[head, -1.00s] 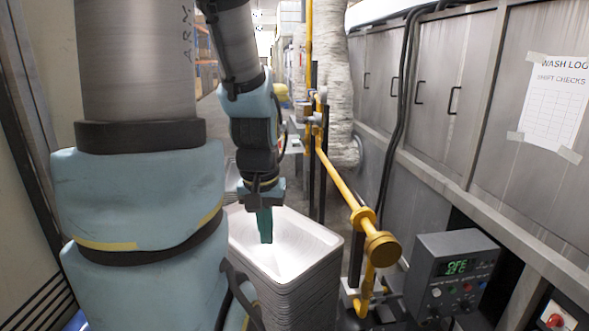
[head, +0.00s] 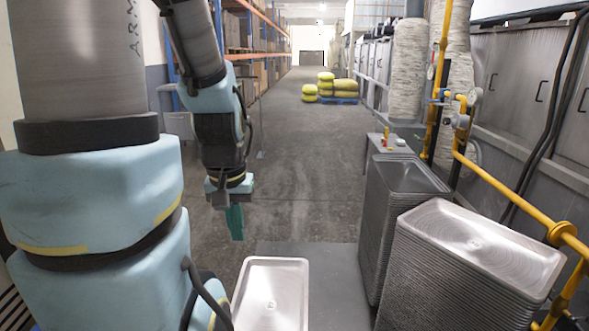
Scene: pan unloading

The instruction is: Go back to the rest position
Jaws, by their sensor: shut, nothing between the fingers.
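My gripper (head: 235,222) hangs at the end of my arm, left of the middle of the head view. Its teal fingers point down and are shut with nothing between them. It is over the grey floor, above and to the left of a single shiny metal pan (head: 272,296) at the bottom of the view. My gripper is apart from the pan and from the pan stacks at the right.
A tall stack of metal pans (head: 480,245) stands at the right, with another stack (head: 405,175) behind it. A yellow pipe (head: 500,183) runs along the right side. Yellow sacks (head: 338,87) lie far down the aisle. The aisle floor (head: 300,150) is clear.

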